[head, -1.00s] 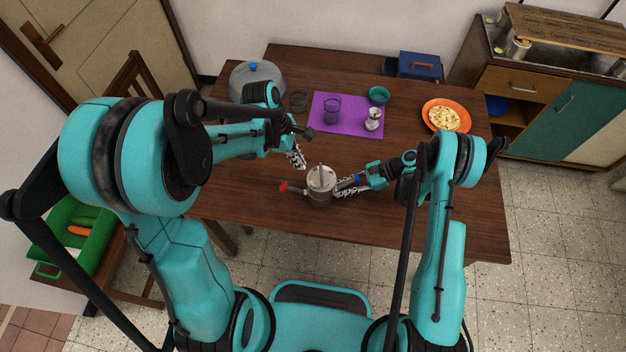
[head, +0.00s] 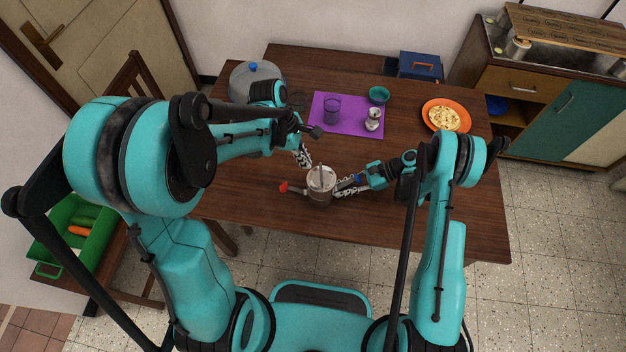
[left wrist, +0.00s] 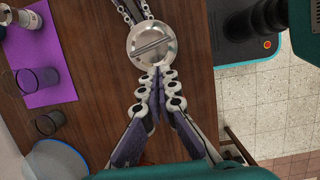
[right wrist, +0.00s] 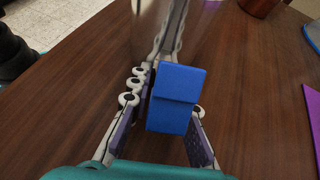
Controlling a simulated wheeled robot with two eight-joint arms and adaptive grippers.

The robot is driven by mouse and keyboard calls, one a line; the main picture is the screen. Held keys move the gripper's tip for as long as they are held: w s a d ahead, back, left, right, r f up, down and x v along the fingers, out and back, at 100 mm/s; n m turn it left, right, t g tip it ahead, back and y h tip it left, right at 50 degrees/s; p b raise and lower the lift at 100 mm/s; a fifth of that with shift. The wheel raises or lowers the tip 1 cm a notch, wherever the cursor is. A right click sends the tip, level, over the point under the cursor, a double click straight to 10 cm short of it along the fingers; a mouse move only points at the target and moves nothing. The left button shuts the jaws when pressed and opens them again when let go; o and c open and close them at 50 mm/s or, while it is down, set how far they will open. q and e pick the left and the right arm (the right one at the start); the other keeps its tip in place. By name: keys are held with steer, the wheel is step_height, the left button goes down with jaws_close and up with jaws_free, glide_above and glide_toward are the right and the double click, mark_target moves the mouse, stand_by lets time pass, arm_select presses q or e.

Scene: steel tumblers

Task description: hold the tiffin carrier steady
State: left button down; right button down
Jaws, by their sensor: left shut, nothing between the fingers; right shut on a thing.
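The tiffin carrier (head: 321,191) is a short steel cylinder with a bar across its lid, upright near the table's front edge. A red tab (head: 283,187) sticks out on its left and a blue tab (head: 360,179) on its right. My right gripper (head: 340,188) is shut on the carrier's right side; in the right wrist view the blue tab (right wrist: 176,98) lies between its fingers and hides part of the grip. My left gripper (head: 307,163) is shut and empty just behind the carrier. In the left wrist view its tips (left wrist: 158,68) are by the lid's edge (left wrist: 152,45); I cannot tell if they touch.
A purple mat (head: 350,122) behind holds a dark glass (head: 332,108) and a small steel vessel (head: 373,120). A teal bowl (head: 379,95), an orange plate of food (head: 445,116) and a large pot (head: 257,78) stand farther back. The table's right front is clear.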

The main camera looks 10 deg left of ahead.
stand_by(0.3)
arm_select(q)
steer(key=s+a+v, duration=0.1)
steer(key=v, duration=0.8)
steer(key=shift+r, duration=0.2)
steer(key=shift+a, duration=0.15)
steer(key=s+a, duration=0.2)
steer(key=a, duration=0.5)
steer(key=shift+s, duration=0.2)
stand_by(0.4)
steer(key=w+d+r, duration=0.2)
steer(key=w+d, duration=0.1)
steer(key=d, duration=0.8)
steer(key=shift+w, duration=0.2)
stand_by(3.8)
